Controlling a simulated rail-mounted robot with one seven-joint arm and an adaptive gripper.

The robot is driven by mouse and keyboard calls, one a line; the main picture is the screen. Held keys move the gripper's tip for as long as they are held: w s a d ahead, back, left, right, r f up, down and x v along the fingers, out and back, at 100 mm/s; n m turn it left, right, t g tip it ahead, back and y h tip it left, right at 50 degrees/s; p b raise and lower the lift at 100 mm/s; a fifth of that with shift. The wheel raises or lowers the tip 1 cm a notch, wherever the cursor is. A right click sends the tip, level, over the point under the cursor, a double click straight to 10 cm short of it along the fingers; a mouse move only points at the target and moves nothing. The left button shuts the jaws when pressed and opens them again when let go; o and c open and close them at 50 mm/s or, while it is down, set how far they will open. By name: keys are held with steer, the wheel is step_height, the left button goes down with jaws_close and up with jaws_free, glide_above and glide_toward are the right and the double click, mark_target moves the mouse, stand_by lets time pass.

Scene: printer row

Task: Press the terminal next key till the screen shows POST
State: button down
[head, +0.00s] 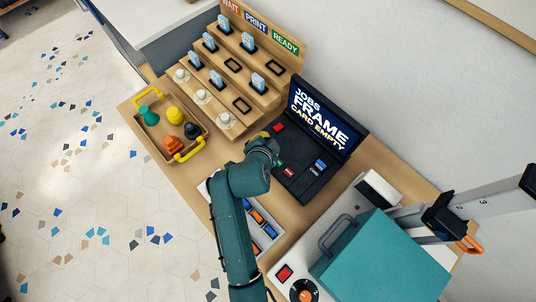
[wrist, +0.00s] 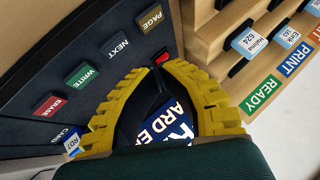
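The terminal (head: 300,190) is black, with a raised screen (head: 322,117) reading "JOBS FRAME CARD EMPTY". My gripper (wrist: 158,68) has yellow fingers with tips drawn close together, and I see nothing held. In the head view my gripper (head: 264,136) is over the terminal's left side and hides part of the keys. In the wrist view the NEXT key lies left of the fingertips; contact is not visible.
A stepped wooden rack (head: 235,75) with WAIT, PRINT and READY labels stands behind. A tray (head: 160,150) of coloured pieces is at left. A teal-lidded machine (head: 380,262) is at front right. A red piece (wrist: 162,58) shows beyond the fingertips.

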steer(key=shift+f+b, duration=0.35)
steer(key=shift+f, duration=0.65)
stand_by(0.6)
steer(key=shift+f, duration=0.45)
steer(key=shift+f+b, duration=0.4)
stand_by(0.4)
steer(key=shift+r, duration=0.1)
steer(key=shift+r+p, duration=0.75)
steer(key=shift+p, duration=0.1)
step_height(320, 180, up, 5)
steer(key=p, duration=0.4)
steer(key=shift+r+p, duration=0.1)
steer(key=shift+p, duration=0.25)
